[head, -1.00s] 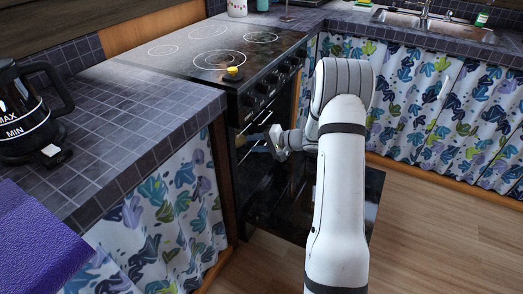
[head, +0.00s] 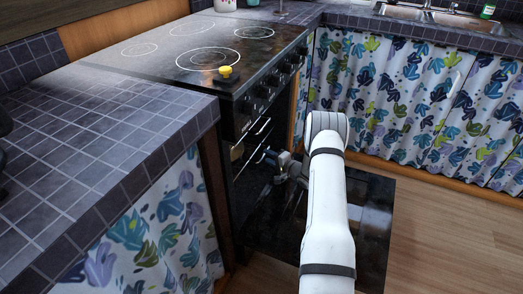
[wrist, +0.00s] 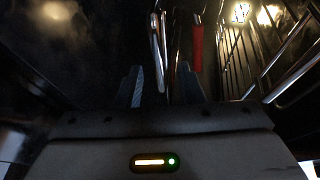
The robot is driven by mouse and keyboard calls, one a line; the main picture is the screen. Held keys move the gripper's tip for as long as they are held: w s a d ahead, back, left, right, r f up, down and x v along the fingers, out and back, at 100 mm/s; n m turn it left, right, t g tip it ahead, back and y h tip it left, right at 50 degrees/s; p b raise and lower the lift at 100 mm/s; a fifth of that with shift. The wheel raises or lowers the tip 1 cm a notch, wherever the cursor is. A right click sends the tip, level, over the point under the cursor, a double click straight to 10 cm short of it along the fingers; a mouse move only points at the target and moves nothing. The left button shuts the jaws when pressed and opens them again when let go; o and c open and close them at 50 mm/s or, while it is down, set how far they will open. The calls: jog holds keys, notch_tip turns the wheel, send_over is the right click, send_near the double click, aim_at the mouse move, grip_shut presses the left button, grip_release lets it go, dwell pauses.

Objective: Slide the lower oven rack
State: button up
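The black oven (head: 262,150) stands open, with its dark door (head: 360,225) folded down flat towards the floor. Thin metal rack edges show in the cavity, one higher (head: 262,126) and one lower (head: 248,160). My gripper (head: 268,157) is at the oven opening, close to the lower edge. In the wrist view, the two bluish fingers (wrist: 160,85) are apart. A bright metal bar (wrist: 158,42) lies ahead of the gap between them; contact cannot be told. A red piece (wrist: 196,50) is just right of it. My arm and the dark interior hide much of the racks.
The tiled counter (head: 95,125) and its patterned curtain (head: 150,235) border the oven on the left. The hob (head: 180,45) above carries a small yellow-topped object (head: 225,72). More metal bars (wrist: 290,75) run at the wrist view's right. Wooden floor (head: 450,225) is clear at the right.

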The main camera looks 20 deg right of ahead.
jog(key=b+x, duration=0.1)
jog(key=x, duration=0.5)
jog(key=shift+w+d, duration=0.15)
jog(key=shift+d, duration=0.15)
jog(key=shift+f, duration=0.1)
jog(key=c, duration=0.7)
jog(key=shift+f, duration=0.1)
grip_shut()
